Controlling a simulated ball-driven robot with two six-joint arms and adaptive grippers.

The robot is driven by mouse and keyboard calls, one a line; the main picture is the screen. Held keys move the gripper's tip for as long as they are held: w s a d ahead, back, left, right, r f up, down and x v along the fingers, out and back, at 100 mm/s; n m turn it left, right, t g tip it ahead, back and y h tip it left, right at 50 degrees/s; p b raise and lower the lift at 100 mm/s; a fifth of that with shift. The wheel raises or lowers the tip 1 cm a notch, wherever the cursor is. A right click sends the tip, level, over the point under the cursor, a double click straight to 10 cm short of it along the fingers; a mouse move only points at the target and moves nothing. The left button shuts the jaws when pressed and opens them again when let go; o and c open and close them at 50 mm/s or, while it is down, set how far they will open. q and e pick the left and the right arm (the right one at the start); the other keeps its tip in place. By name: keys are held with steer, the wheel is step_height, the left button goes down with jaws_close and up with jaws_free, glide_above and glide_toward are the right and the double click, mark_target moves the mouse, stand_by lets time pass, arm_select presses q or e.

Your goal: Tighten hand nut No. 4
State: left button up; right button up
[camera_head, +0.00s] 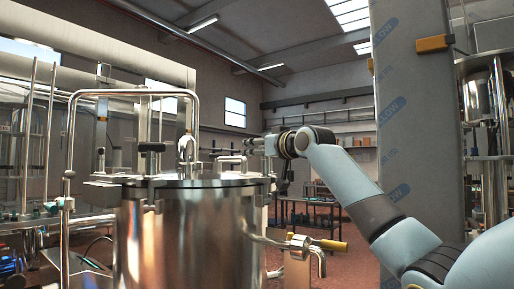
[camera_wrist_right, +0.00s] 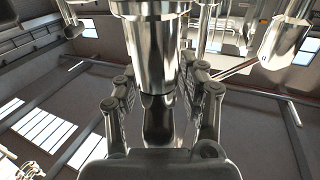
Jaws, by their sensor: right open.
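A steel tank (camera_head: 190,240) with a flat lid (camera_head: 190,181) stands left of centre in the head view. Small fittings (camera_head: 265,181) sit at the lid's right rim; I cannot tell which is hand nut No. 4. My right gripper (camera_head: 250,144) reaches in from the right, pointing left, above and beside the right rim. Its fingers (camera_wrist_right: 160,78) are open in the right wrist view. A shiny steel cylindrical part (camera_wrist_right: 150,50) shows between and beyond them; I cannot tell what it is or whether they touch it. My left gripper is not in view.
A bent steel pipe (camera_head: 133,93) arches over the tank's left side. A wrapped grey column (camera_head: 410,110) stands behind my right arm. A table (camera_head: 308,202) is further back.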

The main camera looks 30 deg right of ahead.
jaws_close()
